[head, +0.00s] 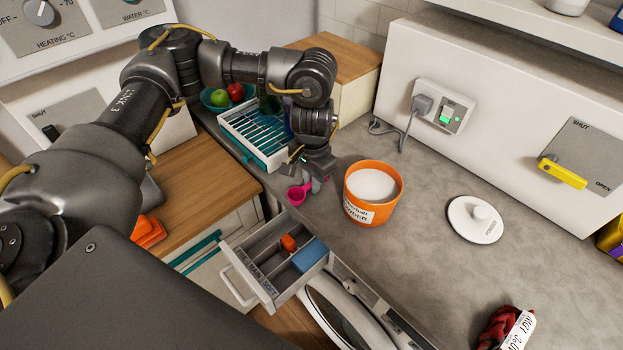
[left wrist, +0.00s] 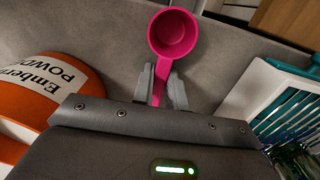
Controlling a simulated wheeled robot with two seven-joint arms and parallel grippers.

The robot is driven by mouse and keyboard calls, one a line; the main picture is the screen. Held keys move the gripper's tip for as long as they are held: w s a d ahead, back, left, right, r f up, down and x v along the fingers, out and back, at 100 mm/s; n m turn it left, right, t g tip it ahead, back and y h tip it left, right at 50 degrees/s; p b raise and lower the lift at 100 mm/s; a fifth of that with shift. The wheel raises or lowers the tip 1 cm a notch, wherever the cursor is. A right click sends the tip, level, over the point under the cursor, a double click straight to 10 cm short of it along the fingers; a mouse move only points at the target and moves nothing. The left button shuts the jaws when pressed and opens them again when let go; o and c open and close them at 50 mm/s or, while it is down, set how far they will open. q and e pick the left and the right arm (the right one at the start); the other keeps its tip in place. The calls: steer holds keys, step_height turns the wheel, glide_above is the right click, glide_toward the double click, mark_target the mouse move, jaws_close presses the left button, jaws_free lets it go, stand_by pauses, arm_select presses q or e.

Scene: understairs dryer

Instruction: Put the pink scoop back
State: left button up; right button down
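The pink scoop (head: 298,194) is at the front edge of the grey counter, just left of the orange powder tub (head: 362,212). My left gripper (head: 310,180) points down at it. In the left wrist view the scoop's empty cup (left wrist: 173,35) lies beyond the fingertips, and its handle runs back between the two fingers of the left gripper (left wrist: 161,88), which look closed on it. Whether the scoop touches the counter cannot be told. The tub is open and shows white powder; its label also shows in the left wrist view (left wrist: 50,80). My right gripper is not in view.
The tub's white lid (head: 475,222) lies on the counter at the right. An open drawer (head: 262,290) with orange and blue things juts out below the counter edge. A dish rack (head: 255,135) stands behind my left gripper. A dark red cloth item (head: 497,328) lies at the front right.

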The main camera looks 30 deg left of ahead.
arm_select(q)
steer(key=o, duration=0.3)
steer(key=shift+o, duration=0.2)
step_height(320, 180, up, 12)
steer(key=b, duration=0.1)
steer(key=shift+r, duration=0.2)
stand_by(0.4)
